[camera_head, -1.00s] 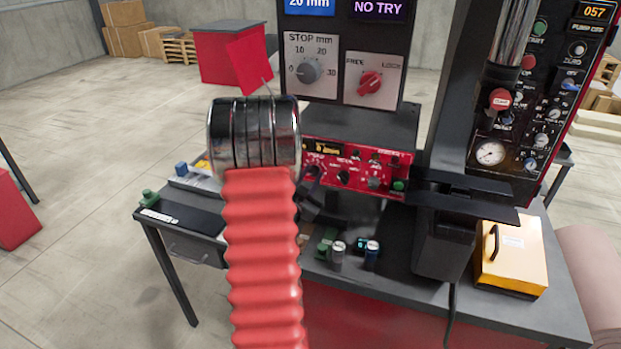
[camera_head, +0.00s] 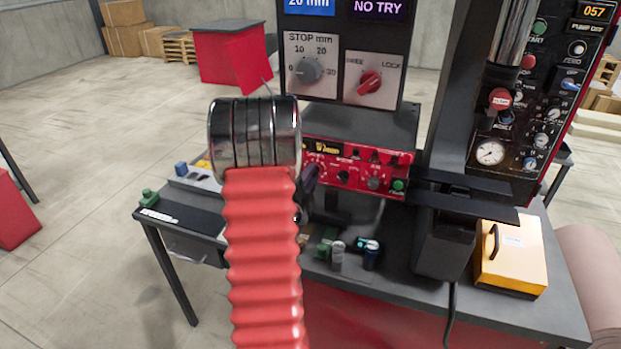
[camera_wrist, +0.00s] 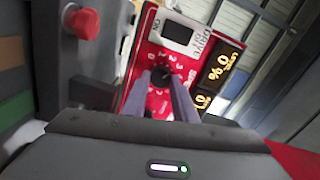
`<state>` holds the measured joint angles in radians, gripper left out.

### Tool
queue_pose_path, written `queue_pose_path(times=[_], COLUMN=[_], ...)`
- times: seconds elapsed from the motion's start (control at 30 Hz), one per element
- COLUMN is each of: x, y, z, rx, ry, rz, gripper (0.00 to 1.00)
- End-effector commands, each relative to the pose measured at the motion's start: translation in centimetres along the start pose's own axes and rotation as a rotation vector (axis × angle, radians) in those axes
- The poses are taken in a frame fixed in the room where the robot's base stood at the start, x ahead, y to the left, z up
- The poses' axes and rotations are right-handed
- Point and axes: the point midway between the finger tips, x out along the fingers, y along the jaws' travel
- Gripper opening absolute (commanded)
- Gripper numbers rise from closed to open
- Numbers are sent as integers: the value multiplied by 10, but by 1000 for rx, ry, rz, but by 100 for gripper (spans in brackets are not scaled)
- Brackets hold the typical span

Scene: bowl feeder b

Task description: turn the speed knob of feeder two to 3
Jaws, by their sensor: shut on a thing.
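In the wrist view my gripper (camera_wrist: 163,84) is shut on a black round knob (camera_wrist: 160,73). The knob is on a red panel (camera_wrist: 133,97) with white scale digits beside it. Part of the knob and scale is hidden by my fingers. Two dark displays with yellow digits, one reading 0 % (camera_wrist: 221,66), are to its right. In the head view, a dark part of my gripper shows beside my red arm, at the left end of a red control box; its fingertips are hard to make out. I cannot tell which feeder the knob belongs to.
In the wrist view a red button (camera_wrist: 84,24) stands out on a grey box at upper left. A DRIVE switch (camera_wrist: 178,33) is above the knob. In the head view a yellow case (camera_head: 512,258) stands on the bench at right.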

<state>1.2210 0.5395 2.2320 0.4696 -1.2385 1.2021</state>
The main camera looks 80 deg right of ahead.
Motion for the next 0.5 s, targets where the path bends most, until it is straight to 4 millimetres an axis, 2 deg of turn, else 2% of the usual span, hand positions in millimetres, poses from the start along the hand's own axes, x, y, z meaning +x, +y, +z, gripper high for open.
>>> queue_pose_path(times=[0.2,0.5], x=[1,1], y=[1,2], z=[-1,-2], rx=[131,203], ry=[3,4], rz=[2,3], gripper=[3,3])
